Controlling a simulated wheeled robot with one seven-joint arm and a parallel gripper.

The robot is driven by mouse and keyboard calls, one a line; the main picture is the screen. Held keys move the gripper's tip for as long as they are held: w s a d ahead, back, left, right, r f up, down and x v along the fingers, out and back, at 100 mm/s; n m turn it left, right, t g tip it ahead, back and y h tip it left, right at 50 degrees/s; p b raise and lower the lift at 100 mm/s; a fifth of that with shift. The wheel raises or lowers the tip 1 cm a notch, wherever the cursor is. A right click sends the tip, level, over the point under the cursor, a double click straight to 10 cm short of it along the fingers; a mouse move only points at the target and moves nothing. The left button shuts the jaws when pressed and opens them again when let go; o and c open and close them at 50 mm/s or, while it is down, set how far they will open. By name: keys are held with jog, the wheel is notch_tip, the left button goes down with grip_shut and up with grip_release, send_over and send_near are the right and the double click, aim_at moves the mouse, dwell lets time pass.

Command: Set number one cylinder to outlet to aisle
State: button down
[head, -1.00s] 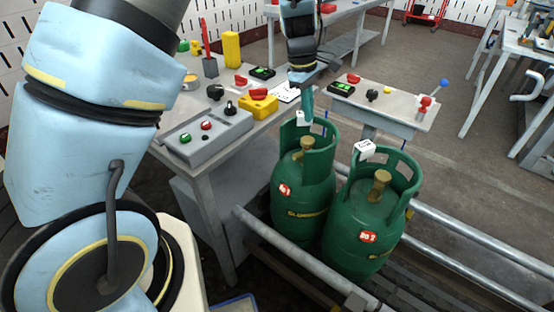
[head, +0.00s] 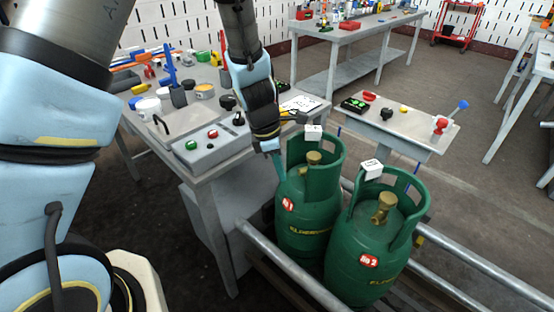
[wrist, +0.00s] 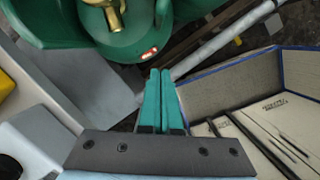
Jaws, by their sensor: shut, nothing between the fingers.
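The number one cylinder (head: 305,215) is green with a brass valve and a red "No 1" label. It stands upright between the conveyor rails. The number two cylinder (head: 365,255) stands upright close in front and to the right, labelled "No 2". White tags sit on both collars. My gripper (head: 278,162) is at the left side of the number one cylinder's collar; contact cannot be told. In the wrist view my gripper (wrist: 162,75) has its teal fingers together and empty, with a green cylinder (wrist: 130,38) beyond the tips. No part marked as an aisle outlet is identifiable.
A metal conveyor rail (head: 290,265) runs along the front of the cylinders. A workbench (head: 205,185) with a button box (head: 200,148) stands at left. A small table (head: 410,128) with levers stands behind. An open box with a blue edge (wrist: 250,82) shows in the wrist view.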

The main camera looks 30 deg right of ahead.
jog(key=shift+s+d+f+p, duration=0.35)
jog(key=shift+d+f, duration=0.2)
jog(key=shift+d, duration=0.2)
jog(key=shift+s+d+f+p, duration=0.2)
jog(key=shift+s+d+f, duration=0.2)
jog(key=shift+d+f, duration=0.25)
jog(key=shift+s+d+f+p, duration=0.35)
jog(key=shift+d+f, duration=0.15)
jog(key=shift+d, duration=0.3)
jog(key=shift+s, duration=0.1)
jog(key=shift+s+d+n+t+p, duration=0.3)
jog(key=shift+s+d+n+p, duration=1.1)
jog(key=shift+s+n, duration=0.1)
